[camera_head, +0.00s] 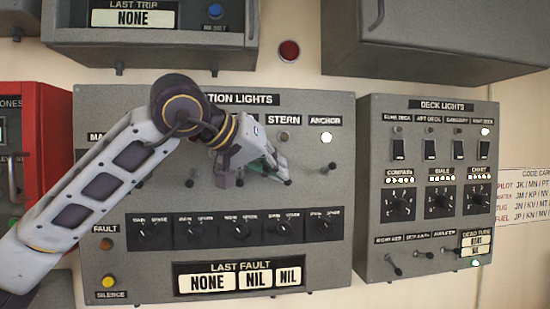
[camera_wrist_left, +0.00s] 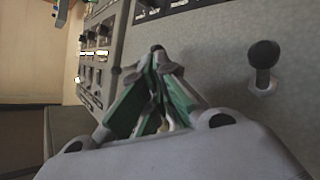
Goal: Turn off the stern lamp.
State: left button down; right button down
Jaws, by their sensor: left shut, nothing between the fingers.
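The navigation lights panel (camera_head: 130,275) fills the middle of the head view, its title partly covered by my left arm. The STERN label (camera_head: 284,120) shows; no lit lamp is visible under it. My left gripper (camera_head: 284,174) is shut and empty, below that label. A dark knob (camera_head: 288,183) shows at its fingertips, probably the stern switch; contact cannot be told. The anchor switch (camera_head: 329,168) stands to its right under a lit white lamp (camera_head: 326,137). In the left wrist view the closed fingers (camera_wrist_left: 157,75) are apart from a black-knobbed toggle (camera_wrist_left: 262,60).
Several rotary knobs (camera_head: 241,225) run below the gripper. The deck lights panel (camera_head: 368,140) projects at the right, with switches and dials. Grey boxes (camera_head: 440,40) hang above, and a red box (camera_head: 50,130) is at the left. My arm hides the panel's left switches.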

jog(key=shift+s+a+r, duration=0.15)
jog(key=shift+a, duration=0.15)
jog(key=shift+r, duration=0.1)
jog(key=shift+r+p, duration=0.35)
jog(key=shift+p, duration=0.25)
jog(key=shift+r, duration=0.1)
dwell(0.4)
jog(key=shift+a, duration=0.1)
